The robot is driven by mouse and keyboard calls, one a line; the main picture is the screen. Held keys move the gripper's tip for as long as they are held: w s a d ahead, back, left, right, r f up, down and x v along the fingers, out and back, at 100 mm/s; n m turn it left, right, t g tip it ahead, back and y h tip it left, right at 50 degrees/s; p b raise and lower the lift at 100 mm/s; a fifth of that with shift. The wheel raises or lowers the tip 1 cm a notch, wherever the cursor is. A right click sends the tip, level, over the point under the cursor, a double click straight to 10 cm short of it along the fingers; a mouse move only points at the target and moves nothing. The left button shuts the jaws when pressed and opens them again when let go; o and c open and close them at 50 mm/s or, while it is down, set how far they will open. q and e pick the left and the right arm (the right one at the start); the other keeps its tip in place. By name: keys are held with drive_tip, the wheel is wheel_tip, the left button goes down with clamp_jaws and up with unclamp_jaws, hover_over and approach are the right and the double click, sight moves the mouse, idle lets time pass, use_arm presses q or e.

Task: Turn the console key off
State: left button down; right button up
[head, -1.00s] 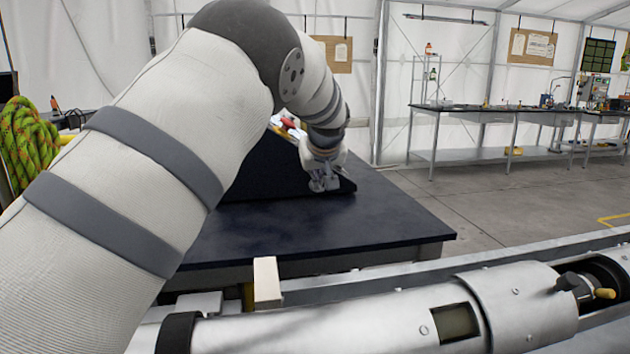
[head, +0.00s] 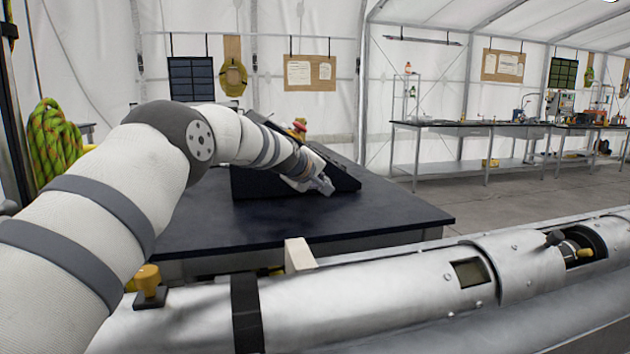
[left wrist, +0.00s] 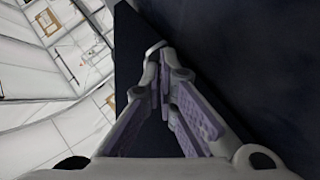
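The console (head: 262,184) is a dark, wedge-shaped box on the table. Red and yellow parts (head: 298,128) show above my forearm, at the console's top. I cannot make out the key in either view. My left gripper (head: 325,185) is at the console's right part, in front of its dark surface; contact cannot be told. In the left wrist view, the left gripper's fingers (left wrist: 167,68) converge with their tips together, and no held object shows between them. A dark surface fills the right of that view. My right gripper is not in view.
The dark table (head: 400,208) has bare top around the console. A large silver cylinder (head: 380,300) lies across the foreground, with a pale block (head: 298,254) at its edge. A green rope coil (head: 52,145) hangs at left. Workbenches (head: 470,125) stand behind at right.

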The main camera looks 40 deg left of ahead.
use_arm(q)
drive_tip(key=shift+s+a+f+n+t, duration=0.1)
drive_tip(key=shift+a+f+n+t, duration=0.15)
drive_tip(key=shift+n+t, duration=0.4)
drive_tip(key=shift+s+f+n+t+h+b, duration=0.1)
drive_tip(key=shift+f+n+t+h+b, duration=0.3)
drive_tip(key=shift+t, duration=0.25)
drive_tip(key=shift+f, duration=0.2)
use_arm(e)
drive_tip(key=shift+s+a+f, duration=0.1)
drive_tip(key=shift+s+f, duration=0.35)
use_arm(q)
drive_tip(key=shift+d+f, duration=0.1)
drive_tip(key=shift+f, duration=0.15)
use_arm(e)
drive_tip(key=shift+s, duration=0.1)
